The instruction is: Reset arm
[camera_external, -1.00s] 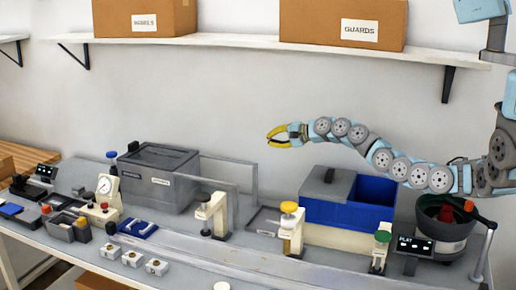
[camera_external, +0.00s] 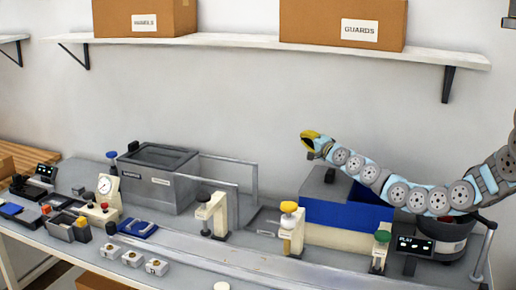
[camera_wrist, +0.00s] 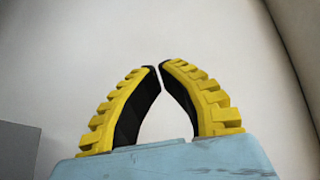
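My gripper (camera_external: 308,136) has yellow-backed fingers and is raised against the white wall, above the grey-and-blue bin. In the wrist view its two black-padded fingers (camera_wrist: 160,66) curve together, with their tips almost touching. Nothing shows between them. My arm reaches in from the right, low over the right end of the bench, and partly covers the blue bin and the bowl feeder behind it.
The blue bin (camera_external: 345,213) and bowl feeder (camera_external: 444,236) stand below my arm. A grey box (camera_external: 157,178) stands left, by a metal frame (camera_external: 254,185). Cream posts (camera_external: 213,215) line the bench. A shelf (camera_external: 250,43) with cartons hangs above. The wall space between is clear.

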